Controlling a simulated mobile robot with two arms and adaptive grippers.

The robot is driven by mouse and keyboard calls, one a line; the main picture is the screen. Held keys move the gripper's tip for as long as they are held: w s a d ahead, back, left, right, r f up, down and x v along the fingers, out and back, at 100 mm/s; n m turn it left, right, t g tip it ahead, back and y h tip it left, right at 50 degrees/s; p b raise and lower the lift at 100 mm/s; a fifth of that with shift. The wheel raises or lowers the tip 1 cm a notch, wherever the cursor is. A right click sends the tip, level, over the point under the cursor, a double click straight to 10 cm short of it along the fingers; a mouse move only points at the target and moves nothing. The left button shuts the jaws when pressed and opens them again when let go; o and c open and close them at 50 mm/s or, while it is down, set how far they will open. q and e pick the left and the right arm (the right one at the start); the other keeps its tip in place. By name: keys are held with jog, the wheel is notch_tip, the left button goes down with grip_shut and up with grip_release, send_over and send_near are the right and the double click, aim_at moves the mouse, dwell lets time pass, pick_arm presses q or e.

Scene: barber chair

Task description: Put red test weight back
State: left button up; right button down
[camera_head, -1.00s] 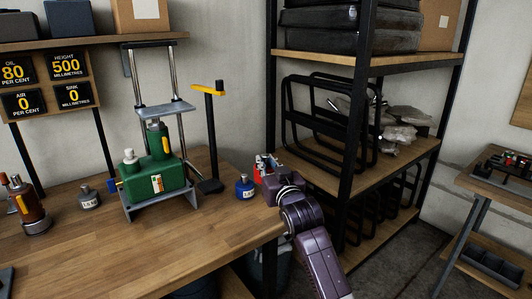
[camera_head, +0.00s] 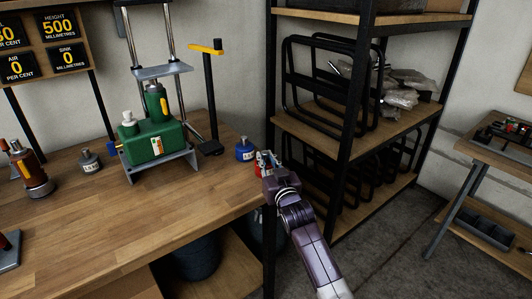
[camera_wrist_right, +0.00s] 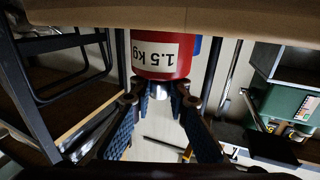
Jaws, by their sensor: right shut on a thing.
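The red test weight (camera_wrist_right: 160,52), with a white 1.5 kg label, shows upside down in the wrist view. My right gripper (camera_wrist_right: 162,92) is shut on its silver knob. In the head view the red weight (camera_head: 259,170) is mostly hidden behind my right gripper (camera_head: 267,160). It is at the bench's right edge, just right of and nearer than the blue weight (camera_head: 245,150). Its flat base appears against or very close to the wooden bench top (camera_wrist_right: 230,18); I cannot tell whether it touches. My left gripper is out of view.
A grey weight (camera_head: 90,163) and a red-brown bottle-like object (camera_head: 30,170) stand at the left of the bench (camera_head: 120,230). A green jack (camera_head: 155,142) stands behind, beside a black post (camera_head: 209,110). A black-framed shelf (camera_head: 345,130) rises close to my right arm.

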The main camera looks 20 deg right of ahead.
jog(key=c, duration=2.2)
grip_release()
jog(key=shift+s, duration=0.1)
jog(key=o, duration=0.4)
jog(key=shift+c, duration=0.2)
jog(key=s, duration=1.2)
jog(key=shift+r, duration=0.1)
